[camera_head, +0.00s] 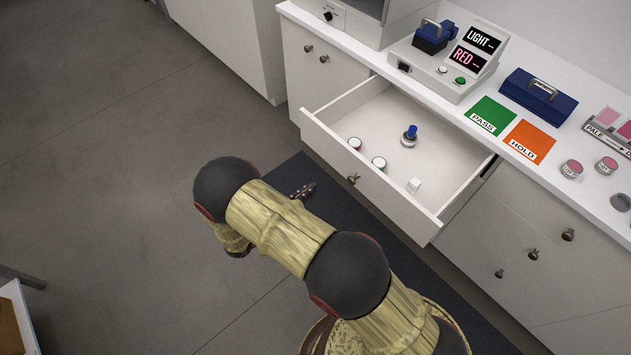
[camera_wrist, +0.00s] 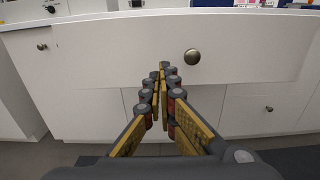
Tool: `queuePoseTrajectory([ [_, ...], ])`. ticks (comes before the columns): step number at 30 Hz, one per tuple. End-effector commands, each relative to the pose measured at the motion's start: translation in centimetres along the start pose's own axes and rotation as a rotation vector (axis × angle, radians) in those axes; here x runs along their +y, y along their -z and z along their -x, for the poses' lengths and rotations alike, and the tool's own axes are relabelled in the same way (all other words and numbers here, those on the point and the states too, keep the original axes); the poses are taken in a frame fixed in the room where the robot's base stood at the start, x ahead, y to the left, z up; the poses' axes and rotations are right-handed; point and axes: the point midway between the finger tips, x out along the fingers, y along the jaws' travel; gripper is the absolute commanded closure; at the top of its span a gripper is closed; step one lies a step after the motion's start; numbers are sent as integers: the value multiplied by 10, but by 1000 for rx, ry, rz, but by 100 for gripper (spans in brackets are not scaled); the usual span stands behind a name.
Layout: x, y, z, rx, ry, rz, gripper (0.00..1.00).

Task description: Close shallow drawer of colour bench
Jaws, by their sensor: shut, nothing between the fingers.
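The shallow drawer (camera_head: 372,189) of the white colour bench stands pulled out in the head view. My gripper (camera_head: 306,190) is shut and empty, in front of the drawer front, left of the knob in the head view. In the wrist view my gripper (camera_wrist: 163,68) points at the drawer front, below and left of the knob. I cannot tell whether it touches.
The worktop holds a device with LIGHT and RED displays (camera_head: 458,65), a green PASS card (camera_head: 491,114), an orange HOLD card (camera_head: 529,141), a blue case (camera_head: 538,96) and jars (camera_head: 571,169). A dark mat (camera_head: 290,172) lies before the bench. Open floor is at left.

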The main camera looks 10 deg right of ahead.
Motion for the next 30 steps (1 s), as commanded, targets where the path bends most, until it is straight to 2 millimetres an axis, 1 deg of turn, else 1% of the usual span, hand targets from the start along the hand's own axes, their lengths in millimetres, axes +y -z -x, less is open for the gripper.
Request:
queuePoseTrajectory([
  [12, -2, 2, -80, 1, 6, 0, 100],
  [18, -2, 3, -111, 2, 5, 0, 100],
  [24, -1, 2, -126, 3, 3, 0, 100],
  [30, -1, 1, -128, 3, 2, 0, 100],
])
